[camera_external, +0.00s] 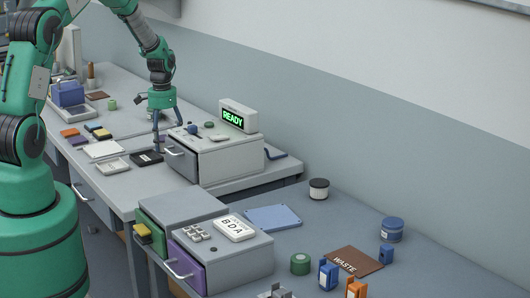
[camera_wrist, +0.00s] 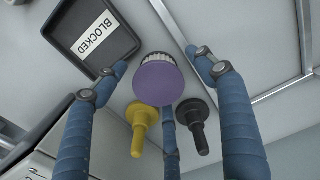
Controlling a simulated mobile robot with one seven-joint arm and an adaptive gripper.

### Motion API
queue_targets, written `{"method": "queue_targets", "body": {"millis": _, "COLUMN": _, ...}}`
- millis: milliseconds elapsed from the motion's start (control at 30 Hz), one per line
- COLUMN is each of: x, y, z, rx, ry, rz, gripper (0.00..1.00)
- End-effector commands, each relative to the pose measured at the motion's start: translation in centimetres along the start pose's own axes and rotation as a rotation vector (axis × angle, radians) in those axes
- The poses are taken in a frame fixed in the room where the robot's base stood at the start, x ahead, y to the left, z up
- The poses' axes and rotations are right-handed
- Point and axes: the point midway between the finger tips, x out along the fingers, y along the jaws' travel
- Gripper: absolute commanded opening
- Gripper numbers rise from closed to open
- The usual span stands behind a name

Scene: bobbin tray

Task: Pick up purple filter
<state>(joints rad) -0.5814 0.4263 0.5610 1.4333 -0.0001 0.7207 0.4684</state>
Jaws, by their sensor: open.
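The purple filter (camera_wrist: 158,92) shows in the wrist view as a round purple cap with a white pleated part behind it. My gripper (camera_wrist: 157,75) has blue jointed fingers, spread open, with the filter in the space between them. I cannot tell whether any finger touches it. In the external view my gripper (camera_external: 168,138) points down beside the grey drawer box, near a dark tray (camera_external: 147,159); I cannot make out the filter there.
A dark tray (camera_wrist: 118,52) labelled BLOCKED lies close to the filter in the wrist view. A yellow stemmed piece (camera_wrist: 140,125) and a dark stemmed piece (camera_wrist: 197,125) stand close to it. The grey drawer box (camera_external: 230,160) carries a READY display (camera_external: 236,118).

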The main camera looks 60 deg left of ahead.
Motion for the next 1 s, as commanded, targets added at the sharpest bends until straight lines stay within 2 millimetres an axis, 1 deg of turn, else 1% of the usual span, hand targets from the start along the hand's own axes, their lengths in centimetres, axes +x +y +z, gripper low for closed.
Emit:
{"method": "queue_targets", "body": {"millis": 267, "x": -0.01, "y": 0.00, "z": 0.00, "rx": 0.000, "ry": 0.000, "rz": 0.000, "gripper": 0.70}}
{"method": "queue_targets", "body": {"millis": 300, "x": -0.01, "y": 0.00, "z": 0.00, "rx": 0.000, "ry": 0.000, "rz": 0.000, "gripper": 0.68}}
{"method": "queue_targets", "body": {"millis": 467, "x": -0.01, "y": -0.01, "z": -0.01, "rx": 0.000, "ry": 0.000, "rz": 0.000, "gripper": 0.36}}
{"method": "queue_targets", "body": {"millis": 500, "x": 0.00, "y": -0.01, "z": -0.02, "rx": 0.000, "ry": 0.000, "rz": 0.000, "gripper": 0.28}}
{"method": "queue_targets", "body": {"millis": 533, "x": 0.01, "y": -0.01, "z": -0.01, "rx": 0.000, "ry": 0.000, "rz": 0.000, "gripper": 0.22}}
{"method": "queue_targets", "body": {"millis": 567, "x": 0.02, "y": -0.01, "z": -0.01, "rx": 0.000, "ry": 0.000, "rz": 0.000, "gripper": 0.20}}
{"method": "queue_targets", "body": {"millis": 867, "x": 0.12, "y": 0.04, "z": 0.10, "rx": 0.000, "ry": -0.002, "rz": 0.001, "gripper": 0.20}}
{"method": "queue_targets", "body": {"millis": 1000, "x": -0.17, "y": 0.05, "z": 0.13, "rx": 0.000, "ry": -0.003, "rz": 0.001, "gripper": 0.20}}
